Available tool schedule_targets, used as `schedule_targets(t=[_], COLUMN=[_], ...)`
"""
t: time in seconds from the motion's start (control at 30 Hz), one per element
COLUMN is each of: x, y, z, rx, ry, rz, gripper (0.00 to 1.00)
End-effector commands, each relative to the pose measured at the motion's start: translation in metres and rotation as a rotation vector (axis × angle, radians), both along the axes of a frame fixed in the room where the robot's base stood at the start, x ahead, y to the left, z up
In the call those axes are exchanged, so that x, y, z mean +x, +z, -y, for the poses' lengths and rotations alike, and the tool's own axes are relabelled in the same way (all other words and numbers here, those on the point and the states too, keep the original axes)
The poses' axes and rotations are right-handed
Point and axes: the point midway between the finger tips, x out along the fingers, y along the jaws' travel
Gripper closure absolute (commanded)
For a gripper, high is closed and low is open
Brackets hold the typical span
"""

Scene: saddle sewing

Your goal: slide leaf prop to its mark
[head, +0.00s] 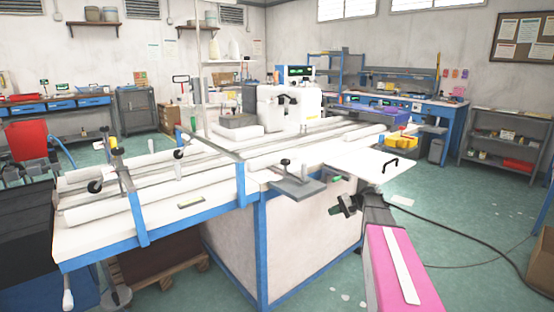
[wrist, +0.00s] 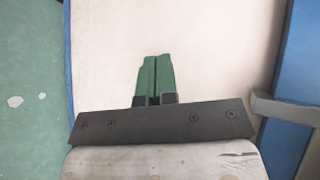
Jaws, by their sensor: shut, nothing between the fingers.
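My gripper (head: 335,210) is below the white table leaf (head: 362,162), beside the white cabinet side of the sewing table. In the wrist view its green fingers (wrist: 156,78) are together with nothing between them, in front of a pale panel (wrist: 205,45). A grey bar (wrist: 288,108) with a rounded end crosses the blue frame at the right of that view, apart from the fingers. It may be the leaf prop, but I cannot tell for sure. The leaf is flat and has a black handle (head: 390,163). No mark can be made out.
The long white sewing table (head: 190,225) with blue legs fills the middle, with a sewing machine (head: 285,105) on it. A small green part (head: 337,179) is at the table edge near the leaf. A black cable (head: 470,240) lies on the green floor at right.

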Motion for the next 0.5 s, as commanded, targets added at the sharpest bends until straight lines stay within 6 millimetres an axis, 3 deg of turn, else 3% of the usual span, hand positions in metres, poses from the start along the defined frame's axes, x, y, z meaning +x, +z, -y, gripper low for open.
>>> schedule_targets(t=[0.03,0.2,0.4,0.5], x=[-0.037,-0.116,-0.205,-0.236], y=[-0.013,-0.058,-0.086,-0.091], z=[-0.026,-0.068,-0.086,-0.087], rx=[-0.091,-0.415,-0.783,-0.926], ry=[0.013,0.052,0.122,0.155], rz=[-0.025,-0.065,-0.03,0.007], gripper=[1.0,1.0,1.0,1.0])
